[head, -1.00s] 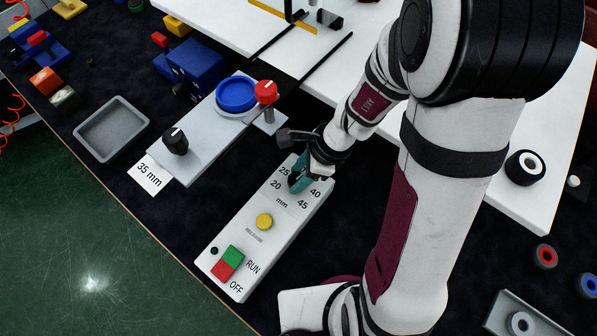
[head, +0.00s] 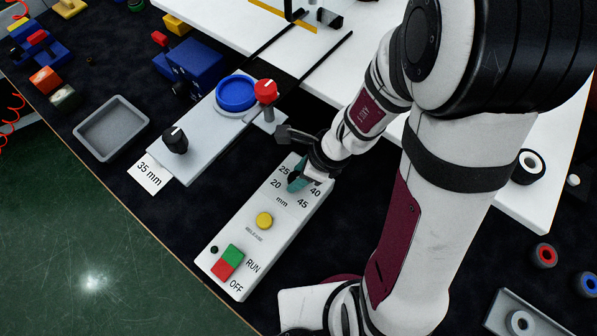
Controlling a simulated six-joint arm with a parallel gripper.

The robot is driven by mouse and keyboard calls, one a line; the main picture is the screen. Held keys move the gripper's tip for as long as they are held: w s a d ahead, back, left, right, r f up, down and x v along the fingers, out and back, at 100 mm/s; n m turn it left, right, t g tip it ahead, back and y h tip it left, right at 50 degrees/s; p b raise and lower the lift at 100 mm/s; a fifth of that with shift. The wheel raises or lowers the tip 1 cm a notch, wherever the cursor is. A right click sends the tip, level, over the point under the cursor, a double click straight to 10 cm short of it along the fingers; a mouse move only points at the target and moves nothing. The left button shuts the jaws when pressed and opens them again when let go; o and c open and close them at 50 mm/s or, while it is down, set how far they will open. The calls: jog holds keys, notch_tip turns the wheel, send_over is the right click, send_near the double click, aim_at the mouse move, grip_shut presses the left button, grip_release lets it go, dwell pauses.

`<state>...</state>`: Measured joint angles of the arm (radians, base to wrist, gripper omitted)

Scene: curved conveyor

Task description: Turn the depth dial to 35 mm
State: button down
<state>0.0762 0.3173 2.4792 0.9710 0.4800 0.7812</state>
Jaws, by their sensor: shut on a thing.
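The white control panel (head: 247,256) lies at the centre, with a dial scale marked 20, 25, 40 and 45 mm in view. My gripper (head: 298,181) is over the dial at the panel's upper end, pointing down and shut on it. A white card (head: 150,173) reading "35 mm" lies at the left, beside the grey plate.
The panel also bears a yellow button (head: 264,220), a green and red RUN/OFF switch (head: 228,263) and a small black knob. A grey plate (head: 205,150) with a black knob (head: 175,139), blue disc (head: 236,93) and red knob (head: 266,91) stands up-left. A grey tray (head: 111,128) is empty.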

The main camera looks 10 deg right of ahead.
jog(key=shift+c, duration=1.9)
grip_release()
